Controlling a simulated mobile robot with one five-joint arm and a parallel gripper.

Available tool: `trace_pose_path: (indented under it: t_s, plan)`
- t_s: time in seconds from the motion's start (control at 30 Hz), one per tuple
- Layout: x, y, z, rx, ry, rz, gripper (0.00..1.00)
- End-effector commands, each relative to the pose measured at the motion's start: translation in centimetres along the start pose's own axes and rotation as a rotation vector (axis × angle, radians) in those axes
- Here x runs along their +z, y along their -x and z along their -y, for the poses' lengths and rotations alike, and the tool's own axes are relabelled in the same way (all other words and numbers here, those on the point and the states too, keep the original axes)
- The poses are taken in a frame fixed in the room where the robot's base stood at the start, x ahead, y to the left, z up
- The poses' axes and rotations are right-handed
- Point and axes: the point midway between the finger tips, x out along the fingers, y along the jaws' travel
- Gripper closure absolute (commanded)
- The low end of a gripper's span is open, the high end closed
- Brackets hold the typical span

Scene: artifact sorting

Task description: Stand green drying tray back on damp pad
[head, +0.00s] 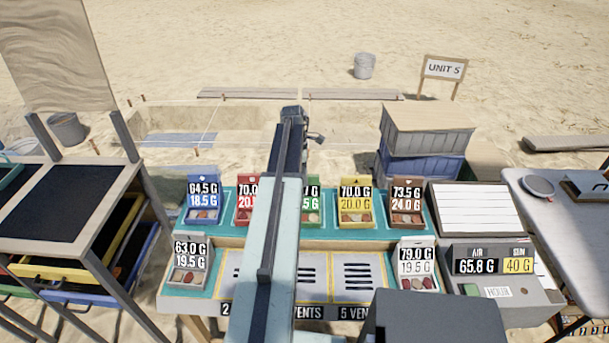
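A green drying tray (314,209) stands in the back row on the teal bench top, partly hidden behind my arm. Its upright label is cut off by the arm, and small pieces lie in its front. A teal-edged tray (9,175) shows at the far left edge, cut off by the frame. I cannot tell which surface is the damp pad; a black pad (70,207) lies on the left table, and grey slotted panels (357,277) lie at the bench front. My gripper (315,138) is at the arm's far end, beyond the back row; its fingers are not clear.
Blue (203,200), red (245,205), yellow (356,205) and brown (406,204) trays share the back row. Pale trays stand front left (187,265) and front right (416,268). Blue-grey crates (425,140) stand behind.

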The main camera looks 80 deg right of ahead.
Motion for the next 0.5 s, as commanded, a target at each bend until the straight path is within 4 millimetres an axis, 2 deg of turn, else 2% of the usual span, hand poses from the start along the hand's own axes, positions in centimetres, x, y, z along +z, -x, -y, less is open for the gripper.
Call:
trace_pose_path:
  t_s: [0.07,0.37,0.5]
  plan:
    - [-0.02,0.03,-0.01,0.001,0.0,0.0,0.6]
    - [-0.04,0.11,0.0,0.001,0.001,0.0,0.6]
    - [0.01,1.0,0.02,0.001,0.001,0.0,0.6]
